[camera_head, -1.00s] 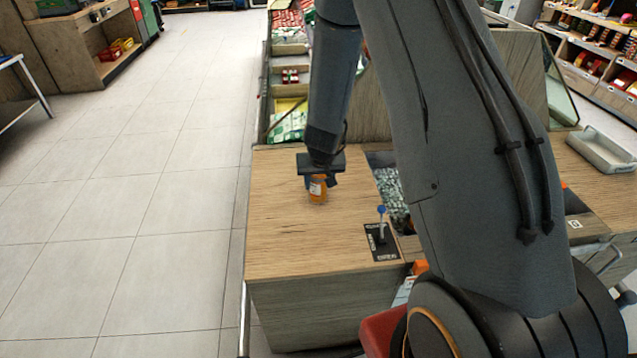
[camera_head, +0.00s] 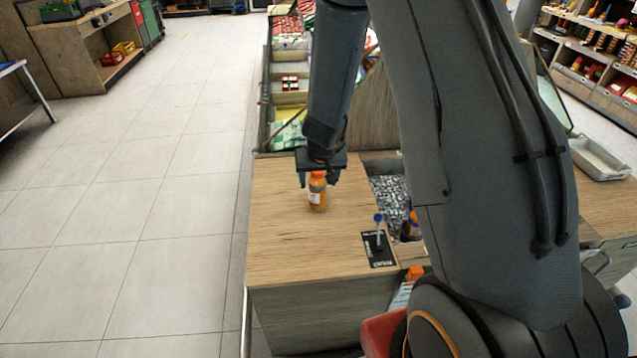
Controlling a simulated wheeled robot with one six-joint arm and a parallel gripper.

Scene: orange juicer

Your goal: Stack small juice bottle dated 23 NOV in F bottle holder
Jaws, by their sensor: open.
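A small orange juice bottle (camera_head: 317,192) with a red-orange cap and a white label stands upright on the wooden counter (camera_head: 290,240). The date on its label is too small to read. My gripper (camera_head: 319,178) is open, pointing down, right behind and around the level of the bottle's cap. I cannot tell whether a finger touches the bottle. I cannot make out a bottle holder marked F in this view.
A blue-knobbed lever on a black plate (camera_head: 379,250) stands right of the bottle. Behind it is a recessed bin (camera_head: 390,200) of grey pieces. Open produce bins lie beyond the counter. The counter's left and front parts are clear.

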